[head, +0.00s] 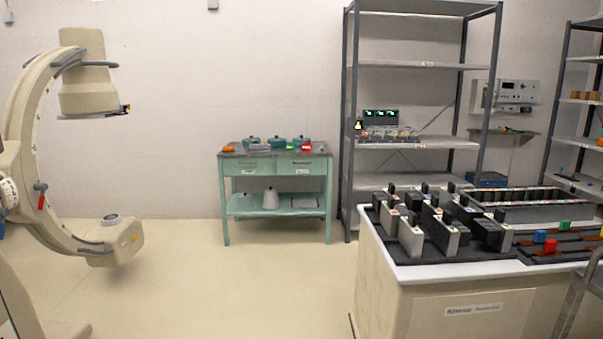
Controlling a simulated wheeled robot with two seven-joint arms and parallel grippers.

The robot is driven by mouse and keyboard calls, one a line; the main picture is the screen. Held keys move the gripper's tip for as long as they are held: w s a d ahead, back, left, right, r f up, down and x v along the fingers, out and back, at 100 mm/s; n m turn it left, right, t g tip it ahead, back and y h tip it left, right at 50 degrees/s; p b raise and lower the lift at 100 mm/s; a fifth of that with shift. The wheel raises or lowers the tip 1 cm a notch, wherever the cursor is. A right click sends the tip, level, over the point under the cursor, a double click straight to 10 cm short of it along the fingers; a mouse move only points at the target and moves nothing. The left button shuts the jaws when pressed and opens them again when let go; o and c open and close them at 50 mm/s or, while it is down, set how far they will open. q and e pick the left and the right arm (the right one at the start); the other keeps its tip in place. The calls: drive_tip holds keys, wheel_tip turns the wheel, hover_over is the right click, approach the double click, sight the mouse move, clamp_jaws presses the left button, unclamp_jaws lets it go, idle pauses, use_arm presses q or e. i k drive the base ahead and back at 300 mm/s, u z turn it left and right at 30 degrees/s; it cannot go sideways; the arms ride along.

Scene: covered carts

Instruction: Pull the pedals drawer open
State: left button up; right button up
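A teal two-drawer table (274,185) stands against the back wall in the middle of the head view, well away from me. Its left drawer front (246,168) and right drawer front (301,169) sit side by side under the top. Both look closed and carry small pale labels. The labels are too small to read, so I cannot tell which one is the pedals drawer. Neither of my grippers is in view.
A white cart with dark blocks (480,285) fills the lower right, with a grey shelf rack (420,65) behind it. A large beige C-shaped machine (85,75) stands at the left. The floor (225,275) between is clear up to the teal table.

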sight(285, 166)
drive_tip(key=i, duration=5.5)
drive_tip(key=z, duration=3.4)
drive_tip(key=i, duration=0.45)
drive_tip(key=u, duration=3.95)
